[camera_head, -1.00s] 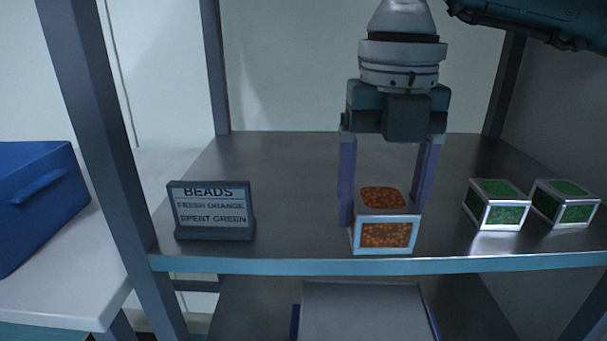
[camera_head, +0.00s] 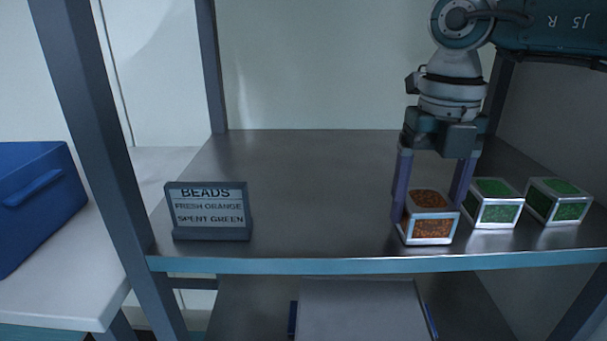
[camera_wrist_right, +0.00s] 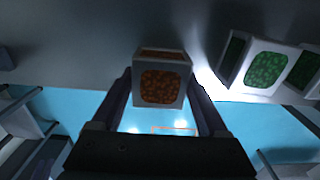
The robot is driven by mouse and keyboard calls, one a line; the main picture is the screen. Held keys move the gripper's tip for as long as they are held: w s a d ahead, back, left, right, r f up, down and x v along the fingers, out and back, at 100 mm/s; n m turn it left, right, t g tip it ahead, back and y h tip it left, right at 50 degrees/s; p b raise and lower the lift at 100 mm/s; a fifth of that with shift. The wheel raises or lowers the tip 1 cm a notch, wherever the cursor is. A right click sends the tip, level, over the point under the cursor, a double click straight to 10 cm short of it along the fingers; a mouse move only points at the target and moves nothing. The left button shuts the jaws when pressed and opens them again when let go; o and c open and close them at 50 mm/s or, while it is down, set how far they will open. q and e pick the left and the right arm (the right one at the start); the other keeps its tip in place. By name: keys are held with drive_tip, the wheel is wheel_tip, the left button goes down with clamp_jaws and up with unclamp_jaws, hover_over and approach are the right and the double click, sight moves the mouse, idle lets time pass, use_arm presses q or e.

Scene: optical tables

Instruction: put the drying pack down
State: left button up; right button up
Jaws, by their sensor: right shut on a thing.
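The drying pack (camera_head: 429,222) is a small white-framed box with orange beads showing in its top and front windows. My right gripper (camera_head: 431,208) points down with its two purple fingers on either side of the pack, shut on it. The pack is upright at the shelf's front part, close to the left of a green-bead pack (camera_head: 492,205). I cannot tell whether its underside touches the shelf. In the right wrist view the orange pack (camera_wrist_right: 162,82) sits between the fingertips. My left gripper is not in view.
Another green-bead pack (camera_head: 557,202) stands at the right on the metal shelf (camera_head: 310,200). A sign (camera_head: 209,212) reading "BEADS, FRESH ORANGE, SPENT GREEN" stands at the left. Shelf posts (camera_head: 105,150) rise at the sides. The shelf's middle is clear. A blue box (camera_head: 40,200) is at far left.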

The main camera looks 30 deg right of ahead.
drive_tip(key=shift+f, duration=0.1)
drive_tip(key=o, duration=1.4)
